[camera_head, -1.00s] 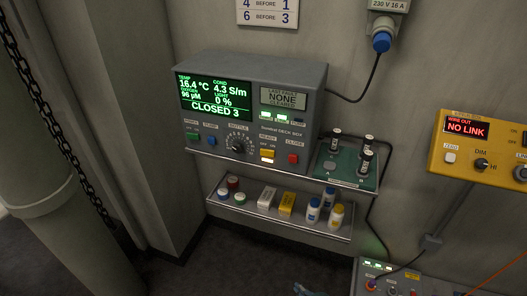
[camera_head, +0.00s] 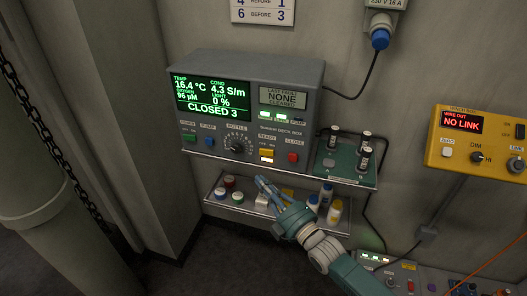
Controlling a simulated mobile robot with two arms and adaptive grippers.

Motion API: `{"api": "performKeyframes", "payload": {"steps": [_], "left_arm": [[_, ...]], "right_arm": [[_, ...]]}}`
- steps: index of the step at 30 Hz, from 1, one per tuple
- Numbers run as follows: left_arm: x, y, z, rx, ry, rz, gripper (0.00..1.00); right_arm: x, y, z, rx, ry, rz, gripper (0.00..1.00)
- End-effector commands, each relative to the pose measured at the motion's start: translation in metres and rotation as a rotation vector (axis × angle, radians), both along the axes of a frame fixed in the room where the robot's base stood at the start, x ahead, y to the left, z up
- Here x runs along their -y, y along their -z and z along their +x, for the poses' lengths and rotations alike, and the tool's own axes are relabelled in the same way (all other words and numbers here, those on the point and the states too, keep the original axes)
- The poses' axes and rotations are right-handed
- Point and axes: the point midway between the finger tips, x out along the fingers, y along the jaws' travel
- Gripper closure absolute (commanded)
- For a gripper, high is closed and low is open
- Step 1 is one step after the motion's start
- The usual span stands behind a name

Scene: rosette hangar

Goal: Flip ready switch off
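The grey sensor deck box (camera_head: 300,100) is on the wall shelf, its screen reading CLOSED 3. The ready switch (camera_head: 267,154) is on the lower right of its front, a yellow and white part under the READY label with OFF and ON marks. Its exact lever position is too small to tell. My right gripper (camera_head: 260,181) is in front of the lower shelf, just below the switch and apart from it. Its fingers point up and left, look close together and hold nothing visible. My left gripper is not in view.
A red close button (camera_head: 292,158) sits right of the switch, and a bottle knob (camera_head: 237,146) left of it. A green tray (camera_head: 330,172) holds dark vials. The lower shelf (camera_head: 232,205) carries jars, boxes and bottles, partly hidden by my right gripper. A yellow winch box (camera_head: 470,165) hangs at right.

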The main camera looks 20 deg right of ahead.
Motion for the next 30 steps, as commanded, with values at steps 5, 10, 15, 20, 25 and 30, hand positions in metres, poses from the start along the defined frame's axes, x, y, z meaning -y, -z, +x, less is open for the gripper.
{"api": "performKeyframes", "payload": {"steps": [5, 10, 15, 20, 25, 30], "left_arm": [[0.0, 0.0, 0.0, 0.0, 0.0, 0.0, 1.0], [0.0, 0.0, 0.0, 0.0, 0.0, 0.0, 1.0], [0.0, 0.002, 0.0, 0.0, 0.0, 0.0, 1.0], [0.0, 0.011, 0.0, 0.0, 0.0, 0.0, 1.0], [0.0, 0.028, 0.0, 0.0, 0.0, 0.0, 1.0], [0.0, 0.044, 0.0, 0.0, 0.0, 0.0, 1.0]], "right_arm": [[-0.002, -0.01, 0.0, 0.024, -0.005, -0.007, 1.0], [-0.002, -0.01, 0.0, 0.024, -0.005, -0.006, 1.0], [-0.001, -0.009, 0.002, 0.023, -0.004, -0.006, 1.0], [0.004, -0.007, 0.014, 0.024, -0.005, -0.007, 1.0], [0.015, -0.005, 0.035, 0.025, -0.006, -0.009, 1.0], [0.026, -0.006, 0.056, 0.025, -0.005, -0.008, 1.0]]}}
